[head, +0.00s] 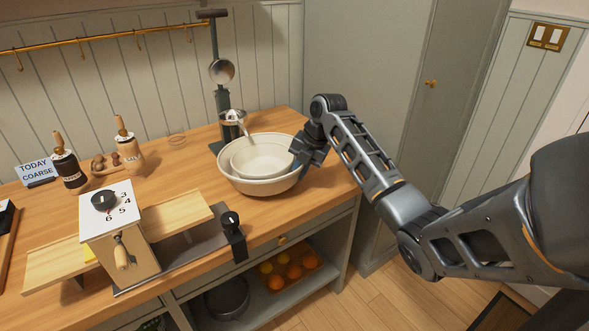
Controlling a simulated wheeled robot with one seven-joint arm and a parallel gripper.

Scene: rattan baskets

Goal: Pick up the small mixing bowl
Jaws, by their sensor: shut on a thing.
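The small mixing bowl (262,158) is cream-white and sits nested inside a larger cream bowl (232,178) on the right part of the wooden counter. My gripper (298,158) comes in from the right and is shut on the small bowl's right rim. The fingertips are small and partly hidden by the gripper body, so I cannot tell whether the larger bowl's rim is touched too. The small bowl looks upright and appears empty.
A dark stand with a metal cup (232,119) rises right behind the bowls. A box with a numbered dial (112,209) and a dark clamp post (233,236) stand to the left and front. The counter's right corner is clear.

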